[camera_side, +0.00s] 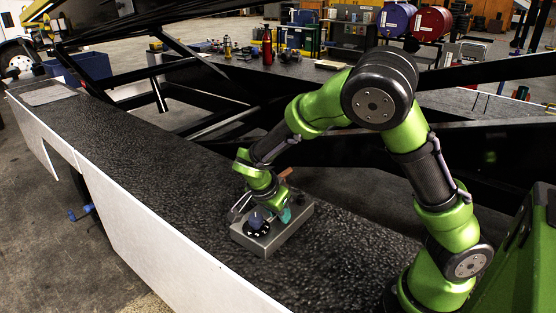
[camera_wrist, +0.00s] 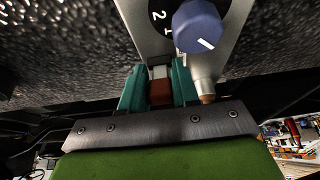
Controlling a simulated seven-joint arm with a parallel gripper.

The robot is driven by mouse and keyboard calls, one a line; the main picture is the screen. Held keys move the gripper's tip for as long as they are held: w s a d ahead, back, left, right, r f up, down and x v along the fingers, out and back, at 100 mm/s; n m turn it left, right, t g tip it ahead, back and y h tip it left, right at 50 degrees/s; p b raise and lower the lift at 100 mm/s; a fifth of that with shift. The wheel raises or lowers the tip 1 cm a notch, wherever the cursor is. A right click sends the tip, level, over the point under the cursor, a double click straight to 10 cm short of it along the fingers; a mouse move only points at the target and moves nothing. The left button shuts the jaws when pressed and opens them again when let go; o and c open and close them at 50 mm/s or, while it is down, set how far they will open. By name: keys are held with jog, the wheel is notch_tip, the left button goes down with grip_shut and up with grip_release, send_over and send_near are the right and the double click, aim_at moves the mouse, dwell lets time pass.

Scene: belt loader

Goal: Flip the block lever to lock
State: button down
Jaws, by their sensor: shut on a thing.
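A grey metal box (camera_side: 272,240) sits on the black belt, with a blue knob (camera_side: 258,217) on a black dial on its top. In the wrist view the blue knob (camera_wrist: 201,27) has a white pointer line beside the dial's white numbers. My gripper (camera_side: 284,214) is low over the box, behind the knob in the side view. In the wrist view its teal fingers (camera_wrist: 159,90) are shut on the reddish-brown end of the block lever (camera_wrist: 160,93), whose grey metal part reaches toward the box. In the side view the fingers hide the gripped part.
The black belt (camera_side: 150,150) is clear to the left of the box. A white side panel (camera_side: 150,235) edges it in front. Black frame beams run behind. A pale stud with a copper tip (camera_wrist: 207,98) stands close right of my fingers.

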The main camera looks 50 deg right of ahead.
jog(key=shift+a, duration=0.1)
dwell(0.5)
jog(key=c, duration=0.9)
grip_release()
jog(key=v, duration=1.7)
jog(key=shift+a+f, duration=0.25)
jog(key=shift+a, duration=0.05)
